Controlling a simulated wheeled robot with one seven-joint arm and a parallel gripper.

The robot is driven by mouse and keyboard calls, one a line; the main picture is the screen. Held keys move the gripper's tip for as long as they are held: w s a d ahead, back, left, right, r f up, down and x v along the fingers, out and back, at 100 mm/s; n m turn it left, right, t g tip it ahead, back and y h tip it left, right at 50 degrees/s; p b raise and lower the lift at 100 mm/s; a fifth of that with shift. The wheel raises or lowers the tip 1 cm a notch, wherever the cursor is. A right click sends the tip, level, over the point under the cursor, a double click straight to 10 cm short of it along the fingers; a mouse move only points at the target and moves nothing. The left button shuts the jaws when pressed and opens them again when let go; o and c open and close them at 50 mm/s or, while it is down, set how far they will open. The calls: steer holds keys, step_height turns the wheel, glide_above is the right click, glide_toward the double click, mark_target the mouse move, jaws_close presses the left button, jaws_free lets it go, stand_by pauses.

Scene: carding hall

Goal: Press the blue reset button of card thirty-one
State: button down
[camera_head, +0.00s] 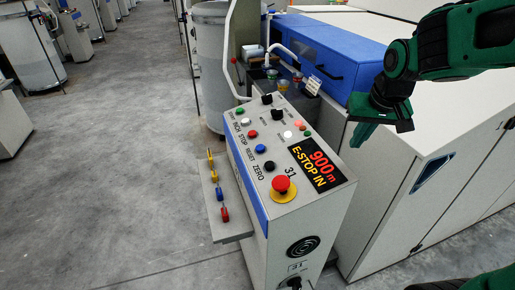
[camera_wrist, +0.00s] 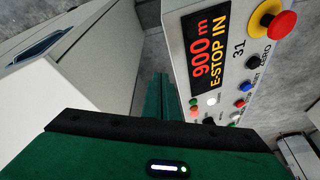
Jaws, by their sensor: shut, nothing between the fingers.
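The control panel of card 31 (camera_head: 237,140) stands in the middle of the head view, its top tilted. The blue reset button (camera_head: 260,148) sits between a red and a black button, beside the word RESET; it also shows in the wrist view (camera_wrist: 246,87). The display (camera_head: 317,164) reads "900 m" and "E-STOP IN". The red mushroom emergency stop (camera_head: 281,184) is on a yellow base at the near end. My green gripper (camera_head: 366,132) is shut and empty, to the right of the panel and apart from it. In the wrist view its fingers (camera_wrist: 164,92) point towards the gap beside the panel.
Green, red, white and other buttons and black knobs (camera_head: 267,99) crowd the panel. A side shelf (camera_head: 231,229) holds small yellow, blue and red items. A white machine body (camera_head: 400,180) with a blue cover (camera_head: 325,50) stands right.

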steer(key=w+a+n+t+y, duration=0.1)
steer(key=w+a, duration=0.3)
steer(key=a, duration=0.3)
steer(key=w+a+n+y, duration=0.1)
steer(key=w+a, duration=0.3)
steer(key=a, duration=0.3)
steer(key=r+n+t+y, duration=0.1)
steer(key=r+n+y, duration=0.1)
steer(key=y, duration=0.1)
glide_above(260, 149)
steer(key=a, duration=0.2)
steer(key=shift+s+a, duration=0.2)
steer(key=shift+s, duration=0.2)
steer(key=shift+f, duration=0.1)
steer(key=shift+w+d+f, duration=0.1)
steer(key=shift+d+f, duration=0.3)
steer(key=shift+f, duration=1)
steer(key=shift+w+d+f, duration=0.1)
steer(key=shift+d+f, duration=0.25)
steer(key=shift+f, duration=1.1)
steer(key=shift+w+d+f, duration=0.1)
steer(key=shift+d+f, duration=0.3)
steer(key=shift+f, duration=1)
steer(key=shift+f, duration=0.1)
steer(key=shift+d+f, duration=0.1)
steer(key=shift+f, duration=0.15)
